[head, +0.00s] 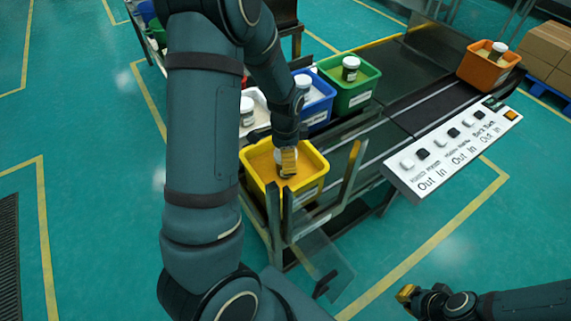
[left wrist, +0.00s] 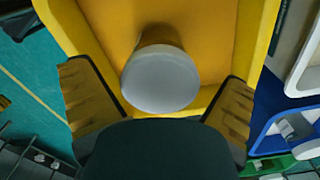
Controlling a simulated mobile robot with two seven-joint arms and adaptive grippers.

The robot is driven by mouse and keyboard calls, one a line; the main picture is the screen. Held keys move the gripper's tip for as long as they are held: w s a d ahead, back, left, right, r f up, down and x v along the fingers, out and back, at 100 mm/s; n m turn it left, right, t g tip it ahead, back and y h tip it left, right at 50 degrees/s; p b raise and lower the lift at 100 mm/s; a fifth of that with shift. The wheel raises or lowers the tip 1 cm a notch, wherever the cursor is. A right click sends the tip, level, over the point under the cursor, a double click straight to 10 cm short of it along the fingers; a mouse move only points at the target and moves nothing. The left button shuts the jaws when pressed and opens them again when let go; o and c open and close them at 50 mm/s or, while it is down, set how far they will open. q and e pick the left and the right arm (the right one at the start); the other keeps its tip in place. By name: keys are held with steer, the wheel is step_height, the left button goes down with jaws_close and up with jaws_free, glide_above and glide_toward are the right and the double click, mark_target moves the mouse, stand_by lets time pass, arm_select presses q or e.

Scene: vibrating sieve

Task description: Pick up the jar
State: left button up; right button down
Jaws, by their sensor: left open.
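A jar with a white lid (left wrist: 160,80) stands in the yellow bin (head: 313,153). The bin's yellow wall also shows in the left wrist view (left wrist: 255,30). My left gripper (head: 287,162) reaches down into this bin and mostly hides the jar in the head view. In the left wrist view the left gripper (left wrist: 158,108) is open, with one finger on each side of the lid and a gap to both. My right gripper (head: 406,293) is at the lower right, away from the bins; its jaw opening is not clear.
A white bin, a blue bin (head: 318,113) and a green bin (head: 352,97), each with a jar, stand beside the yellow bin. An orange bin (head: 485,70) with a jar sits farther along the conveyor. A white button panel (head: 440,165) is at the right.

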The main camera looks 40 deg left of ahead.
arm_select(q)
steer(key=shift+f, duration=0.6)
steer(key=c, duration=1.3)
steer(key=shift+o, duration=0.2)
